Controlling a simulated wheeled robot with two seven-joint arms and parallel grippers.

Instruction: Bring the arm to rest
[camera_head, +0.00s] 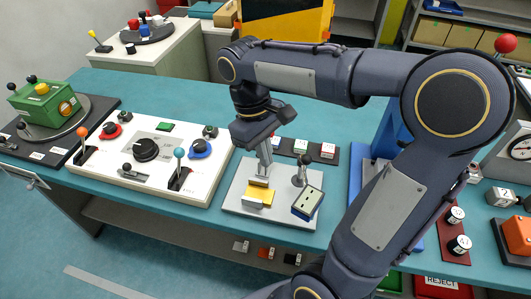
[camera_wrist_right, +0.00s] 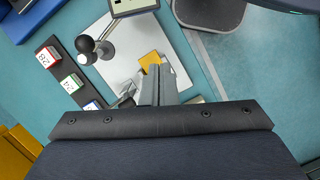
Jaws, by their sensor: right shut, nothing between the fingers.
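My right arm comes in from the right of the head view and bends over the table. Its gripper (camera_head: 264,170) points down over a pale plate (camera_head: 233,197), with its fingers shut and nothing between them. The fingertips are right by a yellow block (camera_head: 262,195); I cannot tell if they touch it. In the right wrist view the shut fingers (camera_wrist_right: 157,75) reach to the yellow block (camera_wrist_right: 151,60), partly hiding it. A grey lever with a ball knob (camera_head: 301,168) and a dark-sided box with a pale face (camera_head: 308,202) stand beside it. My left gripper is not in view.
A white control panel (camera_head: 150,178) with knobs and levers is left of the plate. Numbered blocks on a dark strip (camera_head: 328,153) lie behind it. A blue stand (camera_head: 388,130) is to the right, partly hidden by my arm. Bare teal table (camera_head: 200,98) lies behind the panel.

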